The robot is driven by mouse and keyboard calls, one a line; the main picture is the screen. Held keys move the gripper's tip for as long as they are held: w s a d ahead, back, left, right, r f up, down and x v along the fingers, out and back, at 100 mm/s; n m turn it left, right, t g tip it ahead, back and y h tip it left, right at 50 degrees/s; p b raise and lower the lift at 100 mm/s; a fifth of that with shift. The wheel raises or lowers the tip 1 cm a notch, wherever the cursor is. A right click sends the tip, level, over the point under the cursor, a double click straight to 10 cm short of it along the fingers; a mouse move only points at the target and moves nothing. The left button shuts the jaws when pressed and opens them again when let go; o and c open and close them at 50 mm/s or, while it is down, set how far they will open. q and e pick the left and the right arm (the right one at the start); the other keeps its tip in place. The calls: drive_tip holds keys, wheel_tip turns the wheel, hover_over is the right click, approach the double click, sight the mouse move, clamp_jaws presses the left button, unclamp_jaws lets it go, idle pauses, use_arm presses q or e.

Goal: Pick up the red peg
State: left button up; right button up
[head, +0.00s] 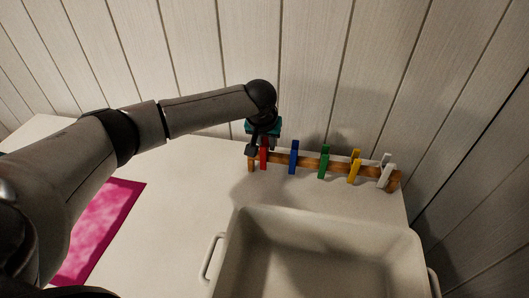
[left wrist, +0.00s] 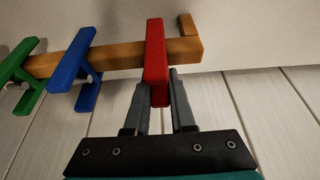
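The red peg (head: 264,155) is clipped upright at the left end of a wooden rail (head: 309,163). In the left wrist view the red peg (left wrist: 156,55) crosses the rail (left wrist: 119,55) near its end. My left gripper (head: 262,145) is over the peg from above. Its two fingers (left wrist: 159,93) lie close against both sides of the peg's near end and appear shut on it. The peg is still on the rail. In the head view the fingertips are partly hidden by the wrist. My right gripper is not in view.
Blue (head: 294,157), green (head: 324,161), yellow (head: 354,166) and white (head: 385,171) pegs stand along the rail to the right. A large pale bin (head: 330,216) is in front of it. A pink mat (head: 106,220) lies left. A panelled wall (head: 310,60) rises close behind.

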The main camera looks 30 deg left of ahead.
use_arm(q)
clamp_jaws()
